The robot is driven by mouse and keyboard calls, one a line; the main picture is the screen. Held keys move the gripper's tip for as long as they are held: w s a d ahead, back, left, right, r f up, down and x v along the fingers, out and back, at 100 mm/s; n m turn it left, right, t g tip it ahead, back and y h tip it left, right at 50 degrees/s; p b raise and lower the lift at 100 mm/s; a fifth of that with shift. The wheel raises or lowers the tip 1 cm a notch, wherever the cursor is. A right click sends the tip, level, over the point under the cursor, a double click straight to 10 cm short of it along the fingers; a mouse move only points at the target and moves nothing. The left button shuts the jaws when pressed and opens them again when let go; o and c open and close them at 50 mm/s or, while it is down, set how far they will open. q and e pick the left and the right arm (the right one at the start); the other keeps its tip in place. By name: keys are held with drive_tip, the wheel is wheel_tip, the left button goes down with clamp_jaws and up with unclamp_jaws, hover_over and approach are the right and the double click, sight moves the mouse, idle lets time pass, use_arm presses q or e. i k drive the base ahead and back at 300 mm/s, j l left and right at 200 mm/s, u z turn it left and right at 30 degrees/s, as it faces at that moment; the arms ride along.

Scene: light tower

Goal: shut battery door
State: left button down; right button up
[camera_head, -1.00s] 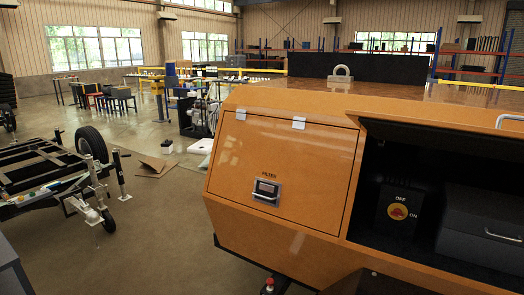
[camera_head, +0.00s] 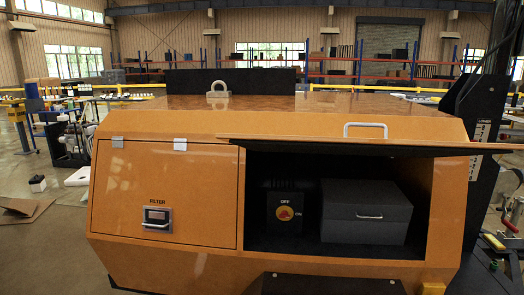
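The battery door (camera_head: 370,142) is an orange panel hinged at the top of the right-hand opening in the orange light tower body (camera_head: 230,128). It is swung up and stands out nearly level, seen almost edge-on. A light handle (camera_head: 365,129) shows at its top side. The open battery compartment (camera_head: 262,164) holds a dark box with a red and yellow OFF/ON switch (camera_head: 285,213) and a dark grey battery box (camera_head: 366,212) with a silver handle. Neither of my grippers is in view.
A shut FILTER door (camera_head: 165,195) with a latch is left of the compartment. A lifting eye (camera_head: 217,95) stands on top. A dark mast (camera_head: 483,130) rises at the right. Floor shows at the left, with cardboard (camera_head: 22,210) lying on it.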

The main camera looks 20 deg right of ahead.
sight(345, 145)
drive_tip(key=i+z, duration=0.1)
drive_tip(key=z, duration=0.3)
drive_tip(key=j+z, duration=0.15)
drive_tip(key=z, duration=0.25)
drive_tip(key=i+j+z, duration=0.1)
drive_tip(key=z, duration=0.25)
drive_tip(key=i+j+z, duration=0.1)
drive_tip(key=z, duration=0.3)
